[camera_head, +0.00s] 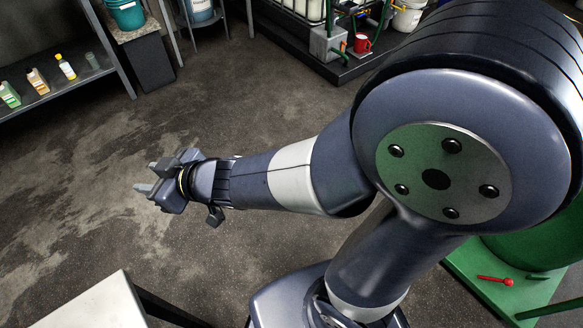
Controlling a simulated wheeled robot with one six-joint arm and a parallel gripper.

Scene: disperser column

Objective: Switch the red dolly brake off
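The red dolly brake (495,280) is a small red lever with a rounded knob, lying on the green dolly (474,267) at the lower right. A green drum (540,237) stands on the dolly, partly hidden by my arm. My gripper (145,177) is at the left, above the floor and far from the brake. Its two grey fingers appear apart, with nothing visible between them. I cannot tell from this view which brake position the lever is in.
A shelf with several bottles (66,67) stands at the upper left. A white table corner (95,305) is at the lower left. The floor between is clear.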

